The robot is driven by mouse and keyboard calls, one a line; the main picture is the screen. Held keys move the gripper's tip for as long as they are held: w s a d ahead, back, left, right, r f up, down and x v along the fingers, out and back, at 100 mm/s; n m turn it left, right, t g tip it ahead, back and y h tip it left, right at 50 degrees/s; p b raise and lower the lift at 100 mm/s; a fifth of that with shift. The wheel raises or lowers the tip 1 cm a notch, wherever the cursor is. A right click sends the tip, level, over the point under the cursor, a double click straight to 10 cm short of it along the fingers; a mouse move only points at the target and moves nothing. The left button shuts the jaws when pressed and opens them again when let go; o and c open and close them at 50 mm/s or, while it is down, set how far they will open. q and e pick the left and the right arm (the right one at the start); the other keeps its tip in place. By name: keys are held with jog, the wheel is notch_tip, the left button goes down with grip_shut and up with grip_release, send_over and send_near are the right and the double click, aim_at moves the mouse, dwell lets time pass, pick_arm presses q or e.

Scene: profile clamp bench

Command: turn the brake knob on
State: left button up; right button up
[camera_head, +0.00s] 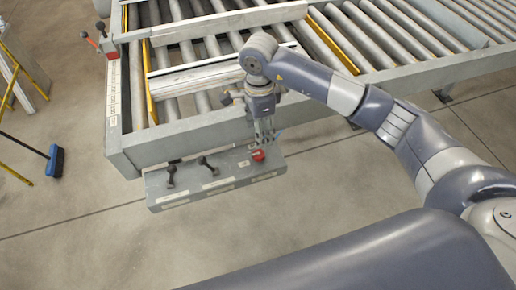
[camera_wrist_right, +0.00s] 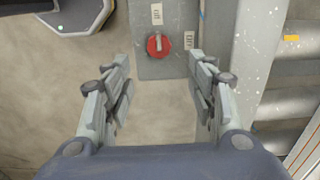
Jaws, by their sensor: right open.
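The brake knob (camera_head: 258,155) is a small red round knob at the right end of a grey control panel (camera_head: 215,187) on the front of the roller bench. In the right wrist view the red knob (camera_wrist_right: 158,46) faces me, with a pale bar across it that looks roughly upright. One small label is above it and another to its right; I cannot read them surely. My right gripper (camera_head: 266,132) is just above the knob in the head view. In the wrist view its fingers (camera_wrist_right: 160,76) are spread apart and empty, with the knob between and beyond their tips. My left gripper is not in view.
Two black levers (camera_head: 208,165) stand on the panel left of the knob. The roller bench (camera_head: 190,147) with yellow rails and pale profiles (camera_head: 200,77) lies behind. A red-handled clamp (camera_head: 103,40) is at its left corner. A blue broom (camera_head: 55,160) lies on the floor at left.

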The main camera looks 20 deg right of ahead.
aim_at(259, 153)
notch_tip(259, 153, down, 9)
jog(key=p, duration=0.3)
jog(key=shift+s+a+r, duration=0.1)
jog(key=shift+r, duration=0.1)
jog(key=shift+f, duration=0.7)
jog(key=c, duration=1.1)
